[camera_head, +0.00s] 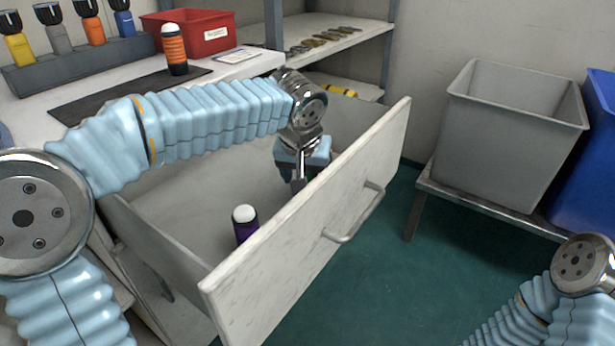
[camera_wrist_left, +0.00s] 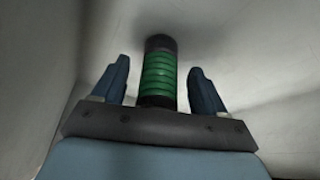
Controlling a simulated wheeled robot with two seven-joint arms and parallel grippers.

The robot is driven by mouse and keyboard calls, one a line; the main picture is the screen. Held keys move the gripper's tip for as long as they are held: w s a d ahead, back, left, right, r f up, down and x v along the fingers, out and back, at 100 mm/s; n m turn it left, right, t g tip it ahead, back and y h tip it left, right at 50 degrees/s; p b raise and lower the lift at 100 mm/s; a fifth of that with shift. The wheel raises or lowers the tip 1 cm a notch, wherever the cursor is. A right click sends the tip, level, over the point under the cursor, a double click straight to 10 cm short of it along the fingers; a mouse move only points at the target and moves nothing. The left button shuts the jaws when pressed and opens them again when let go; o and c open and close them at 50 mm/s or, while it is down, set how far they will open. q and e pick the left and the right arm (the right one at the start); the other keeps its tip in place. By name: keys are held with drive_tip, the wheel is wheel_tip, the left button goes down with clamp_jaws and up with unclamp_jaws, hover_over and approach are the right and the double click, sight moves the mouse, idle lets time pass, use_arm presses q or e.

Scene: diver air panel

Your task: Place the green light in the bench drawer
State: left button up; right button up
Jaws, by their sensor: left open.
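The bench drawer (camera_head: 285,265) is pulled open below the bench. My left gripper (camera_head: 299,183) reaches down inside it, near the far end behind the front panel. In the left wrist view the green light (camera_wrist_left: 159,75), a green ribbed cylinder with black ends, stands out between the two fingers of my left gripper (camera_wrist_left: 160,85). The fingers are open, with a gap on each side of the light. In the head view the green light is hidden by the gripper and drawer. My right gripper is out of view; only part of that arm shows at lower right.
A purple light with a white top (camera_head: 244,222) is in the drawer's near part. On the bench are an orange light (camera_head: 174,50), a red bin (camera_head: 205,36) and a rack (camera_head: 85,62) of several lights. A grey bin (camera_head: 510,135) stands right, beside a blue bin (camera_head: 590,160).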

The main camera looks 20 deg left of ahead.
use_arm(q)
drive_tip(key=p+v, duration=0.1)
drive_tip(key=v, duration=0.9)
drive_tip(key=shift+r, duration=0.4)
drive_tip(key=shift+s, duration=0.1)
drive_tip(key=shift+c, duration=0.5)
